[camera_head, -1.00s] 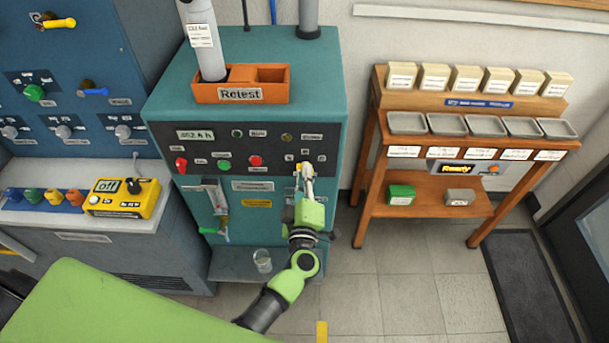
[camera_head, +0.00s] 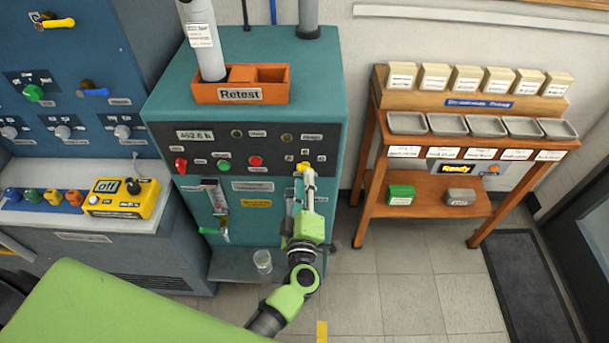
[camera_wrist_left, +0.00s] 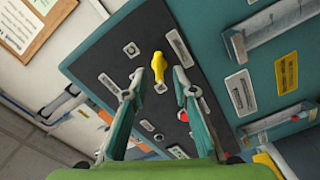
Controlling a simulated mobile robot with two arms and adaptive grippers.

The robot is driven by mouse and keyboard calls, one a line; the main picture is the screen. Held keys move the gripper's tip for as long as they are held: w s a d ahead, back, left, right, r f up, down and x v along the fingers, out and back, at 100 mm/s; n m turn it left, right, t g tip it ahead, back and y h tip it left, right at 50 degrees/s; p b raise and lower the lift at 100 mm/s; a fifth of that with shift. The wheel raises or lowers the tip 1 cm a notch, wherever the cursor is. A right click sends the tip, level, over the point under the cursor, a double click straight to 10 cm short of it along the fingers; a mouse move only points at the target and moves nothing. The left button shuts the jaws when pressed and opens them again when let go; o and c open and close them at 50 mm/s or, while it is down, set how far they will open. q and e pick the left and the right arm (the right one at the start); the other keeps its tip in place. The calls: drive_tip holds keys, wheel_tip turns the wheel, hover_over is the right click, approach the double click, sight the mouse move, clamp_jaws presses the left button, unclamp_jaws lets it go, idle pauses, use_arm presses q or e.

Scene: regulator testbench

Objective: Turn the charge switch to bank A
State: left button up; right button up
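A yellow knob (camera_head: 304,166) sits at the lower right of the dark panel (camera_head: 270,146) on the teal testbench. I take it for the charge switch; its labels are too small to read. In the left wrist view the knob (camera_wrist_left: 158,67) points nearly straight up and down in the picture. My left gripper (camera_head: 306,177) is just in front of and below it in the head view. In the wrist view its two fingertips (camera_wrist_left: 158,74) are apart, one on each side of the knob, with gaps showing. I cannot tell how deep they reach. My right gripper is not in view.
The panel also carries a red knob (camera_head: 181,165), a green button (camera_head: 224,166) and a red button (camera_head: 256,160). An orange Retest tray (camera_head: 240,93) sits on top. A glass (camera_head: 262,261) stands on the lower shelf. A wooden rack (camera_head: 440,207) stands to the right.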

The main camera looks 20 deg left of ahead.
use_arm(q)
drive_tip(key=v, duration=0.9)
drive_tip(key=s+d+f+m+g+h+b, duration=0.1)
drive_tip(key=s+f+m+g+h, duration=0.2)
drive_tip(key=f, duration=0.7)
drive_tip(key=s+d+f+m+g+h, duration=0.15)
drive_tip(key=s+f+m, duration=0.3)
drive_tip(key=f, duration=0.55)
drive_tip(key=s+d+f+m+g+h+b, duration=0.1)
drive_tip(key=s+d+f+m+g+h, duration=0.3)
drive_tip(key=f, duration=0.6)
drive_tip(key=s+a+f+m+g+y, duration=0.1)
drive_tip(key=s+a+f+m+g, duration=0.1)
drive_tip(key=s+a+f, duration=0.3)
drive_tip(key=s+a+f+m+g+y, duration=0.1)
drive_tip(key=s+a+f, duration=0.5)
drive_tip(key=s, duration=0.7)
drive_tip(key=s+a+f+m+g+y, duration=0.1)
drive_tip(key=s+a+f+m+g, duration=0.2)
drive_tip(key=s+f, duration=0.6)
drive_tip(key=shift+s+a+g+b, duration=0.25)
drive_tip(key=shift+a+g+b, duration=0.15)
drive_tip(key=shift+a+g, duration=0.65)
drive_tip(key=shift+y, duration=0.25)
